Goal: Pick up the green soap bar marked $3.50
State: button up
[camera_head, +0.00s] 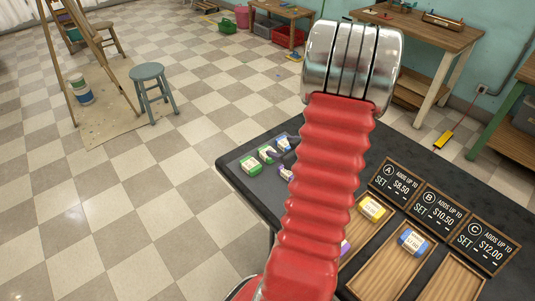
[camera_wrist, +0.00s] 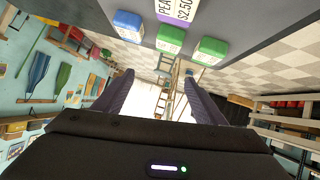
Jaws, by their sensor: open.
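Two green soap bars lie at the table's left end in the head view, one nearer the corner (camera_head: 250,166) and one just behind it (camera_head: 267,154). The wrist view shows two green bars near its top, one in the middle (camera_wrist: 170,40) and one to its right (camera_wrist: 211,49). Their prices are not readable, so I cannot tell which is marked $3.50. My gripper (camera_wrist: 159,77) is open and empty, its purple fingers apart, with the bars beyond the fingertips.
A blue bar (camera_head: 282,143) lies behind the greens. A purple bar marked $2.50 (camera_wrist: 180,10) is close by. Wooden trays with price signs hold a yellow bar (camera_head: 371,209) and a blue bar (camera_head: 413,241). My arm hides the table's middle.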

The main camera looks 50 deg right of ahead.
jog(key=s+f, duration=0.1)
jog(key=s, duration=0.1)
jog(key=s+f+t, duration=0.1)
jog(key=s+f, duration=0.1)
jog(key=s+f+t+y, duration=0.1)
jog(key=shift+s+f+m, duration=0.3)
jog(key=shift+s+m, duration=0.1)
jog(key=shift+s+a+f, duration=0.15)
jog(key=shift+s, duration=0.1)
jog(key=shift+w, duration=0.1)
jog(key=x, duration=0.8)
jog(key=shift+w, duration=0.2)
jog(key=shift+w+f, duration=0.1)
jog(key=shift+x, duration=2.55)
jog(key=shift+a, duration=0.2)
jog(key=shift+c, duration=0.5)
